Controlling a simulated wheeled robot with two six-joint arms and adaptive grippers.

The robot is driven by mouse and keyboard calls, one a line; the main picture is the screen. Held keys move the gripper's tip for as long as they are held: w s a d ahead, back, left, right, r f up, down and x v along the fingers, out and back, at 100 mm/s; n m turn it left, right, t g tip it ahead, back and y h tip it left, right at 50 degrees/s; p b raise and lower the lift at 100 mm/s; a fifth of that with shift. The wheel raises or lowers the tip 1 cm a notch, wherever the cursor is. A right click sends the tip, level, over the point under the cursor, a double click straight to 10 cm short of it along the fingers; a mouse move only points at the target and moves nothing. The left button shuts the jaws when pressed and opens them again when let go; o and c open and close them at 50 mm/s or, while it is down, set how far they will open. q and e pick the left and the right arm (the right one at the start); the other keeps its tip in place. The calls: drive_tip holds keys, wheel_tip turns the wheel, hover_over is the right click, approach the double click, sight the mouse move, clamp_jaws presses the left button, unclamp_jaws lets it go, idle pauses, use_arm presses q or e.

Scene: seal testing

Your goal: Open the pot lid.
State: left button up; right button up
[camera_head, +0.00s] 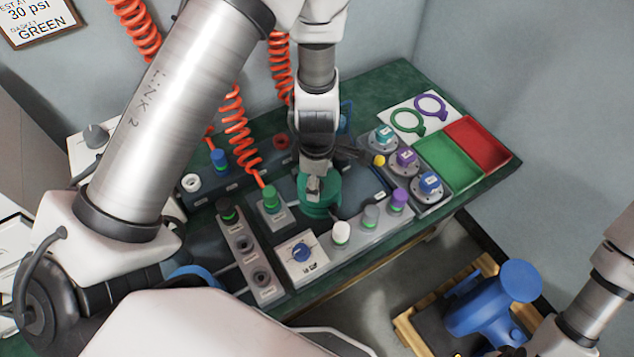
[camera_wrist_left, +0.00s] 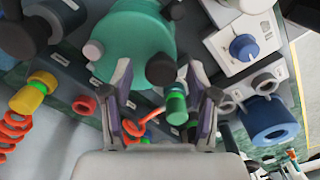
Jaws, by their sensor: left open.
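The green pot (camera_head: 320,205) stands on the bench in the middle of the head view, partly hidden by my left gripper. In the left wrist view the round green pot lid (camera_wrist_left: 128,42) fills the upper left, with a black clamp knob (camera_wrist_left: 161,69) and a pale knob (camera_wrist_left: 93,50) at its rim. My left gripper (camera_head: 315,185) is over the pot in the head view. In the left wrist view its two fingers (camera_wrist_left: 163,108) are apart, with nothing held between them. I cannot tell whether a finger touches the lid. My right arm is at the lower right; its gripper is out of frame.
A panel with a blue dial (camera_head: 302,253) and white, grey and purple fittings lies in front of the pot. Several capped gauges (camera_head: 405,158) stand to the right, beside green (camera_head: 446,160) and red trays (camera_head: 482,143). Orange coiled hoses (camera_head: 235,125) hang behind and to the left.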

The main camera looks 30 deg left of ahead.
use_arm(q)
drive_tip(key=c, duration=0.4)
clamp_jaws()
drive_tip(key=shift+r+p, duration=0.35)
drive_tip(key=shift+p, duration=0.25)
drive_tip(key=r+h+p, duration=0.1)
drive_tip(key=p, duration=0.1)
drive_tip(key=w+a+r+g+h+p, duration=0.1)
drive_tip(key=p, duration=0.2)
drive_tip(key=shift+a, duration=0.3)
drive_tip(key=a+h+p, duration=0.1)
drive_tip(key=w+a+r+g+h+p, duration=0.1)
drive_tip(key=p, duration=0.1)
drive_tip(key=shift+w, duration=0.1)
use_arm(e)
wheel_tip(320, 180, up, 9)
use_arm(q)
drive_tip(key=w+a+f+g+h+b, duration=0.1)
drive_tip(key=w+a+g+h+b, duration=0.2)
drive_tip(key=a+b, duration=0.6)
drive_tip(key=w+a+h, duration=0.2)
drive_tip(key=w, duration=0.1)
drive_tip(key=shift+a+f, duration=0.2)
drive_tip(key=shift+f, duration=0.1)
use_arm(e)
wheel_tip(320, 180, down, 9)
drive_tip(key=shift+a+r, duration=0.15)
drive_tip(key=shift+a, duration=0.25)
use_arm(q)
drive_tip(key=shift+w, duration=0.2)
